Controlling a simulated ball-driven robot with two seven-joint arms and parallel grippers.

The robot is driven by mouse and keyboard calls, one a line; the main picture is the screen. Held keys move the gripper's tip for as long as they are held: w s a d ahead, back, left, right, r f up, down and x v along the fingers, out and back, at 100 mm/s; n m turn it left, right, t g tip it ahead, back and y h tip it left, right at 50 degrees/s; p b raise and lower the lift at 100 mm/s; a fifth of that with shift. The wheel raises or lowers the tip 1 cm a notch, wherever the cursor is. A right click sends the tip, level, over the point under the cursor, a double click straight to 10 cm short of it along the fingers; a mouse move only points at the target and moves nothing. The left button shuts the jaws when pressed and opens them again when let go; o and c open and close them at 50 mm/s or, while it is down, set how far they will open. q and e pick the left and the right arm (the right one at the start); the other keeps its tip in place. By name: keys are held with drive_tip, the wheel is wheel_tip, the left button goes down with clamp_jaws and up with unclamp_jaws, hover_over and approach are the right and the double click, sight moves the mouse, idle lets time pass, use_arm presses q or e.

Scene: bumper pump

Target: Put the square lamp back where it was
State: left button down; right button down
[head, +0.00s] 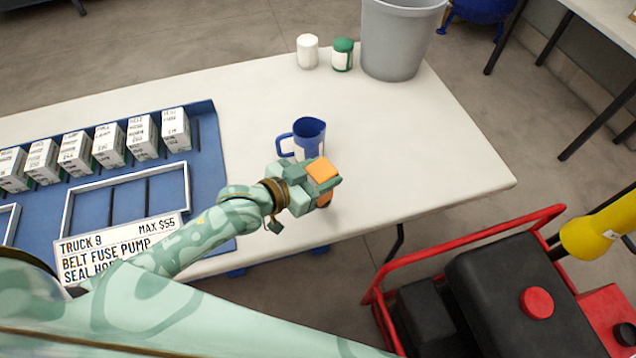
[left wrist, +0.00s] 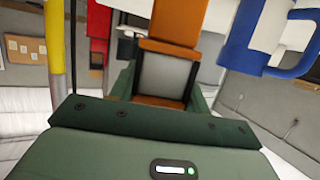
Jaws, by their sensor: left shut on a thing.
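My left gripper (head: 324,184) is over the table, beside and in front of the blue mug. It is shut on the square lamp (head: 322,169), an orange block whose parts show on both sides of a green finger. In the left wrist view the lamp (left wrist: 178,22) is orange with a grey square face, held between the green fingers. I cannot tell whether the lamp touches the table. My right gripper is not in view.
The blue mug (head: 309,133) stands very close to the gripper. A blue tray (head: 206,150) with white boxes and a sign (head: 120,243) lies left. A white jar (head: 307,51), a green-and-white jar (head: 342,55) and a grey bucket (head: 398,40) stand at the back. The right tabletop is clear.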

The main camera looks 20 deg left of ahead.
use_arm(q)
drive_tip(key=shift+w+a+f, duration=0.15)
drive_tip(key=shift+a+f, duration=0.05)
drive_tip(key=f, duration=0.1)
drive_tip(key=f+b, duration=0.2)
drive_tip(key=f, duration=0.1)
drive_tip(key=shift+w+a, duration=0.1)
drive_tip(key=shift+a, duration=0.2)
drive_tip(key=shift+r, duration=0.2)
drive_tip(key=c, duration=0.7)
unclamp_jaws()
drive_tip(key=shift+f, duration=0.15)
drive_tip(key=shift+s+a+r, duration=0.1)
drive_tip(key=shift+s+r, duration=0.1)
drive_tip(key=p+v, duration=0.3)
drive_tip(key=v, duration=0.8)
drive_tip(key=shift+s+a+r, duration=0.1)
drive_tip(key=shift+s+a, duration=0.05)
drive_tip(key=shift+s, duration=0.1)
